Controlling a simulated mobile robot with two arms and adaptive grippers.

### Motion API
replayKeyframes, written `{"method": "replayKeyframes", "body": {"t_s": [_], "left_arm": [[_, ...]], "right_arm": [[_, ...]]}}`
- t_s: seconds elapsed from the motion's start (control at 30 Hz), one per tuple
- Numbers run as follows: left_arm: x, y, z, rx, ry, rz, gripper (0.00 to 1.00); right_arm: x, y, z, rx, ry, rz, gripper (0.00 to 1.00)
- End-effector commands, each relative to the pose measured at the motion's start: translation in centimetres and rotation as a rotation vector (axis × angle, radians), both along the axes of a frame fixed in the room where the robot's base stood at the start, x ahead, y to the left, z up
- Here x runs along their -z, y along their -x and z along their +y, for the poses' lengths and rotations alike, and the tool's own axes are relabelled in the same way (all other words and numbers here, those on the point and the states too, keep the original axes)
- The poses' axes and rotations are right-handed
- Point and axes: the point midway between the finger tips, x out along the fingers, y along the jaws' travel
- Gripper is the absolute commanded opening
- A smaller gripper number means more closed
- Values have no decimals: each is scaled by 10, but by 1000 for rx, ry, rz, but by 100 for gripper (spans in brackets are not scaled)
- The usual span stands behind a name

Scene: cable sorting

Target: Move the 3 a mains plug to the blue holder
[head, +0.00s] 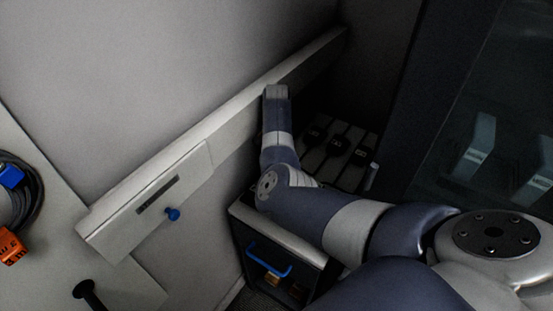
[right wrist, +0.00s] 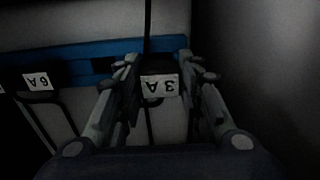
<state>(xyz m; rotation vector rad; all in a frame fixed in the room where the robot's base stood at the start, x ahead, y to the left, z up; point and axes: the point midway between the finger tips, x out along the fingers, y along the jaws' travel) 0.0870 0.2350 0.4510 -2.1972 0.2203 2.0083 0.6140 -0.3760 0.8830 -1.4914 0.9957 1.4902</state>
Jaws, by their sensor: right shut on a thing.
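In the right wrist view, the black 3 A mains plug (right wrist: 160,86), its white label upside down, is between the fingers of my right gripper (right wrist: 159,65). The gripper is shut on it. A dark cable rises above the plug. A blue bar (right wrist: 65,74), which may be the blue holder, runs just behind the plug; I cannot tell whether they touch. In the head view my right arm reaches toward the back wall, and its gripper and the held plug cannot be made out. My left gripper is not in view.
A black 6 A plug (right wrist: 37,83) hangs left of the gripper. In the head view, several dark plugs (head: 338,146) lie on pale strips right of my forearm.

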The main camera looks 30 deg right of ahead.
Motion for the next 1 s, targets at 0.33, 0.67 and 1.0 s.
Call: {"method": "replayKeyframes", "body": {"t_s": [0.33, 0.67, 1.0], "left_arm": [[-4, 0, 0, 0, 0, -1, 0], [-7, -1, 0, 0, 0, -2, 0], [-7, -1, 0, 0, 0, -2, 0]], "right_arm": [[-1, 0, 0, -1, 0, 0, 10], [0, 0, 0, -1, 0, 0, 10], [0, 0, 0, 0, 0, 0, 10]]}}
